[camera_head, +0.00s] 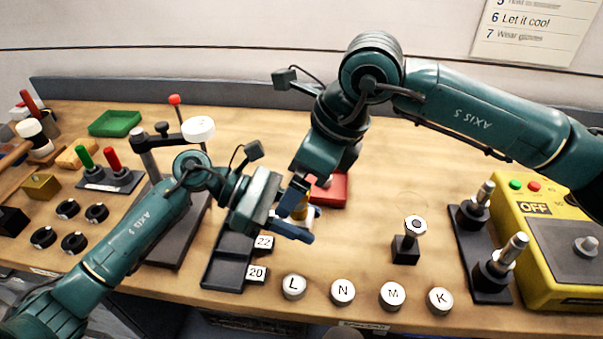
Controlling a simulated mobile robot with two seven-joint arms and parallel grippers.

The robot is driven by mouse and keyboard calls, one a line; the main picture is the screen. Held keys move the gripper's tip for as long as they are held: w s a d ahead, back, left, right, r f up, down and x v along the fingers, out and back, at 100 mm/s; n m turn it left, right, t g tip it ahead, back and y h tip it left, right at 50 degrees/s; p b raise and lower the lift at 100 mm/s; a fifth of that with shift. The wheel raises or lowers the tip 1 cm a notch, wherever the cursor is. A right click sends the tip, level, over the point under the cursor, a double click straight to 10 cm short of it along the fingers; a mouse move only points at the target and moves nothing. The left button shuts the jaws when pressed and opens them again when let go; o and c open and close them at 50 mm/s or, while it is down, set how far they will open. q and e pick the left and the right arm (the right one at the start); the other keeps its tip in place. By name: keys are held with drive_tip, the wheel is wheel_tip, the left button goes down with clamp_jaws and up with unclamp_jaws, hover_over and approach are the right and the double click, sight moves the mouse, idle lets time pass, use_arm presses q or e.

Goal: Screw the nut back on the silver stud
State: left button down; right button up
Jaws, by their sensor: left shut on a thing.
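My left gripper (300,211) is shut on a small brass-yellow piece (301,209) over the middle of the table; the fingers partly cover it, and I cannot tell whether it is the nut. My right gripper (323,163) points down just behind it, beside a red block (333,191); its fingertips are not clear. Two silver studs stand on black bases at the right, the far one (485,193) and the near one (514,247). A silver hex-shaped piece with a dark centre (415,226) sits on top of a black block (405,251), left of the studs.
A yellow control box (555,240) marked OFF stands beside the studs. Several lettered white discs, such as K (440,301), line the front edge. A black tray (222,270) lies below my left gripper.

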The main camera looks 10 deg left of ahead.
drive_tip(key=n+g, duration=0.2)
drive_tip(key=n, duration=0.4)
drive_tip(key=n+g, duration=0.1)
drive_tip(key=n, duration=0.3)
drive_tip(key=shift+g+h, duration=0.4)
drive_tip(key=n+g+h, duration=0.1)
drive_tip(key=n, duration=0.2)
